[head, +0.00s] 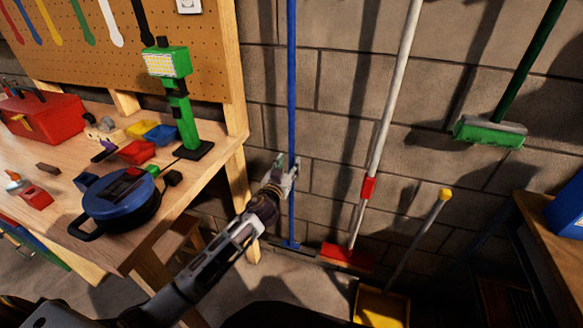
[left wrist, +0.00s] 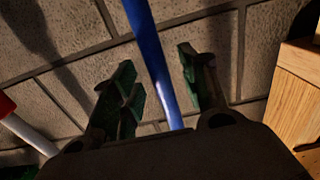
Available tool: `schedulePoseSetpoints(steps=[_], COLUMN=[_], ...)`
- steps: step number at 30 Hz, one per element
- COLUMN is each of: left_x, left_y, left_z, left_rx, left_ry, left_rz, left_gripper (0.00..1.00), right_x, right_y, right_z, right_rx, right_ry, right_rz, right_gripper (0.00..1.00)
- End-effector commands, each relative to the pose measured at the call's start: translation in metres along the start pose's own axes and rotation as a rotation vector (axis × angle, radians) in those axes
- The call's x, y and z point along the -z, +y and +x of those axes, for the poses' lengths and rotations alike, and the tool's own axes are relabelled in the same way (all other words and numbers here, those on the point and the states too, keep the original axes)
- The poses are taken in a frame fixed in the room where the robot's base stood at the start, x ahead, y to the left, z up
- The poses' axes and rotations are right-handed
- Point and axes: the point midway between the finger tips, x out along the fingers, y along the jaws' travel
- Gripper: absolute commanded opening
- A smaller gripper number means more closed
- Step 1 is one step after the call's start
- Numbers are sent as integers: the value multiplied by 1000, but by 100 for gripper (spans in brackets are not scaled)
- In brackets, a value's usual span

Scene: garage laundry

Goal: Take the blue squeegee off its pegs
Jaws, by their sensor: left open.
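In the left wrist view the blue pole (left wrist: 153,58) runs between the two spread fingers (left wrist: 160,85), with gaps on both sides. I cannot tell that either finger touches it. My right gripper is not in view.
A white pole with a red head (head: 347,256) hangs to the right, then a yellow dustpan (head: 380,305) and a green brush (head: 490,132). A workbench (head: 232,128) with a green lamp (head: 180,105) and a blue reel (head: 120,200) stands left. Bare wall lies between the poles.

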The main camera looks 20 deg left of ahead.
Motion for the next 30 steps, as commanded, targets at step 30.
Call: schedulePoseSetpoints(steps=[30], left_x=[0], left_y=[2], left_z=[31], left_rx=[-1], left_ry=[0], left_rz=[0], left_gripper=[44], right_x=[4], right_y=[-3], right_z=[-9], right_rx=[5], right_ry=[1], right_rz=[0], right_gripper=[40])
